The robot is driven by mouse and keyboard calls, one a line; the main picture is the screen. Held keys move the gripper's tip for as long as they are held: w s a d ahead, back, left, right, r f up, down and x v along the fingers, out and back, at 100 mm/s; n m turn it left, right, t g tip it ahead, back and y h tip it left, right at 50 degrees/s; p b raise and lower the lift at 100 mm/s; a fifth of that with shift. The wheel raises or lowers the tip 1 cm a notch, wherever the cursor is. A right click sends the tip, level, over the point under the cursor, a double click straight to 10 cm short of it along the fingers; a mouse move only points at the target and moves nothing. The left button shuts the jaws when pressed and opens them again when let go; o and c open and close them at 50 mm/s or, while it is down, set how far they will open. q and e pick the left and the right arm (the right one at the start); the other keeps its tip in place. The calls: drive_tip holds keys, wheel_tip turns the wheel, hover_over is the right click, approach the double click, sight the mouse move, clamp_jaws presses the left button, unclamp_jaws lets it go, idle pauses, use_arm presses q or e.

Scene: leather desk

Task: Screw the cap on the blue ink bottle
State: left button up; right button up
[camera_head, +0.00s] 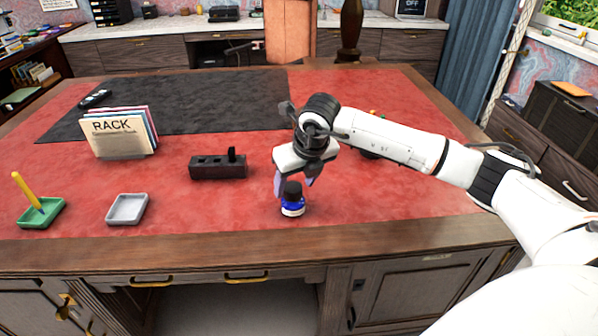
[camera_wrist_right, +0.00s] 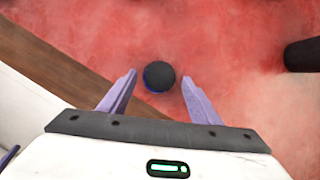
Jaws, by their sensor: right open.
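The blue ink bottle (camera_head: 292,206) stands upright on the red desk top near the front edge. Its black cap (camera_head: 292,189) sits on top of the bottle; I cannot tell how tightly. In the right wrist view the cap (camera_wrist_right: 159,75) is seen from above, with a rim of blue bottle (camera_wrist_right: 150,84) at its left. My right gripper (camera_head: 294,184) is open above and just behind the bottle. In the right wrist view its two purple fingers (camera_wrist_right: 160,88) stand apart on either side of the cap, not touching it. My left gripper is not in view.
A black holder (camera_head: 218,168) with a slim upright piece stands left of the bottle. A grey tray (camera_head: 127,209), a green pen stand (camera_head: 41,213) and a book rack (camera_head: 122,136) are further left. A dark cylinder (camera_wrist_right: 302,55) lies right in the wrist view. Wooden front edge (camera_head: 200,252) is close.

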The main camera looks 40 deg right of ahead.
drive_tip(key=shift+w+f, duration=0.25)
drive_tip(key=shift+f, duration=0.4)
drive_tip(key=c, duration=1.1)
drive_tip(key=shift+o, duration=0.2)
drive_tip(key=shift+f, duration=0.1)
